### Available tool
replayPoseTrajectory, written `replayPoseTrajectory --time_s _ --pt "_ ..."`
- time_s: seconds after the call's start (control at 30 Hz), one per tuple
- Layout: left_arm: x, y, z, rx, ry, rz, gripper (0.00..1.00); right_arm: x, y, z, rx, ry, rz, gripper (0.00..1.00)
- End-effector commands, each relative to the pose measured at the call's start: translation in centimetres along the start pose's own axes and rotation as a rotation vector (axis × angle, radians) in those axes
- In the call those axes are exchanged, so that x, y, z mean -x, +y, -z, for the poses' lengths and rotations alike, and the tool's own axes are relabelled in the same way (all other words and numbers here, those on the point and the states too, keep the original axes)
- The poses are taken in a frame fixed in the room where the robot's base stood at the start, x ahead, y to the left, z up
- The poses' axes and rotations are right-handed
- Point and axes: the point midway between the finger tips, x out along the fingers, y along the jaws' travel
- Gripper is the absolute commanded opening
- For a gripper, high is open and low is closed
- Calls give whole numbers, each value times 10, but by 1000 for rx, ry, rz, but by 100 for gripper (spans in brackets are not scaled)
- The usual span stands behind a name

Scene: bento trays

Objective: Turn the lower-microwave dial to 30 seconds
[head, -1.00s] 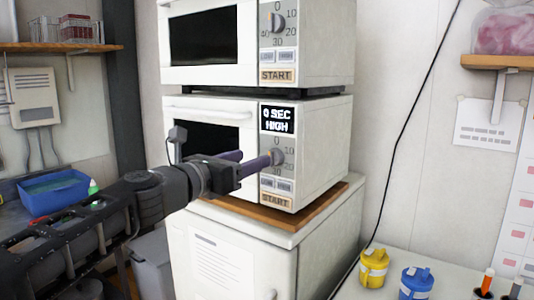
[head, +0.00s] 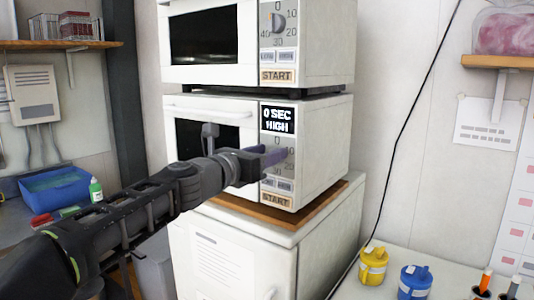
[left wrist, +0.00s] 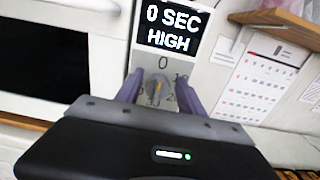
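The lower microwave (head: 215,108) is white, and its display (head: 278,120) reads "0 SEC HIGH"; the display also shows in the left wrist view (left wrist: 168,27). Its grey dial (left wrist: 158,90) has an orange pointer mark facing roughly up, near the 0. My left gripper (head: 276,157) is in front of the dial. In the left wrist view its two purple fingers (left wrist: 160,98) stand apart, one on each side of the dial, with gaps visible. In the head view the fingers hide most of the dial. The START button (head: 276,200) is below. My right gripper is not in view.
A second microwave (head: 325,40) is stacked directly above. Both stand on a white cabinet (head: 325,235) with a wooden board (head: 310,212) under the lower one. Yellow (head: 373,266) and blue (head: 416,282) containers stand at lower right. A blue bin (head: 50,190) is at left.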

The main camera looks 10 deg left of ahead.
Motion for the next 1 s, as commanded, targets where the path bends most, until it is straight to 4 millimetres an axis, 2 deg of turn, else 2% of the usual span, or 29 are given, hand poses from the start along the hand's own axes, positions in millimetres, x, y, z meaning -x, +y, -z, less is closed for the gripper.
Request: replayPoseTrajectory --time_s 0.07,0.53,1.0 --pt "0 0 0 0 0 0 38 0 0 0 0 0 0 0" --pt "0 0 0 0 0 0 0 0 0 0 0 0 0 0" --pt "0 -1 1 -53 0 0 0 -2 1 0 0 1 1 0"
